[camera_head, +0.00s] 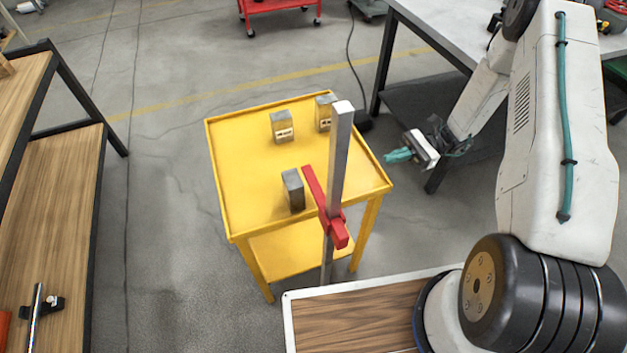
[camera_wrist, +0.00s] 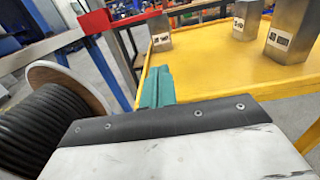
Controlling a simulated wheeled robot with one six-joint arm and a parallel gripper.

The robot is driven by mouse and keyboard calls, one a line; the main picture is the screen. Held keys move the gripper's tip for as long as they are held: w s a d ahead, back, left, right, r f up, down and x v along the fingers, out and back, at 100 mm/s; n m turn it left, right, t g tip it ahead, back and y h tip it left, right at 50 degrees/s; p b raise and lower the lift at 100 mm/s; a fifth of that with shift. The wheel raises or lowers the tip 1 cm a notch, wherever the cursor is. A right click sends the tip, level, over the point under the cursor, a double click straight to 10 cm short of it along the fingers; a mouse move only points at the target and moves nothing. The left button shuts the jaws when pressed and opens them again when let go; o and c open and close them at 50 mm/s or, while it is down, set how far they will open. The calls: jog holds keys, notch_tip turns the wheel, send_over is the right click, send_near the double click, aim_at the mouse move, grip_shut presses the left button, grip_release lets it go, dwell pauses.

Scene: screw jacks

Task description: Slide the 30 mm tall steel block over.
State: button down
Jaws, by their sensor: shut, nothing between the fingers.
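Three upright grey steel blocks stand on the yellow cart (camera_head: 240,190). One (camera_head: 293,190) is near the front, left of the red arm; it also shows in the wrist view (camera_wrist: 160,36). Another (camera_head: 282,126) is farther back, and it appears at the upper middle of the wrist view (camera_wrist: 247,18). The third (camera_head: 325,112) is at the back right, and is largest in the wrist view (camera_wrist: 292,36). The labels are too small to read, so I cannot tell which is 30 mm. My gripper (camera_head: 390,156), with teal fingers, is shut and empty beyond the cart's right edge, touching no block.
A steel post (camera_head: 340,150) with a red arm and clamp (camera_head: 335,226) rises at the cart's front right. The cart has a raised rim. A grey workbench (camera_head: 440,30) stands behind my gripper. A cable reel (camera_wrist: 60,115) shows left in the wrist view. The cart's left half is clear.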

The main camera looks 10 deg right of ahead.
send_near(294, 191)
jog(key=a+f, duration=0.1)
jog(key=w+a+f, duration=0.1)
jog(key=a, duration=0.1)
jog(key=w+a+f, duration=0.1)
jog(key=shift+w+a+f, duration=0.15)
jog(key=shift+a+f, duration=0.05)
jog(key=shift+a, duration=0.2)
jog(key=shift+a, duration=0.15)
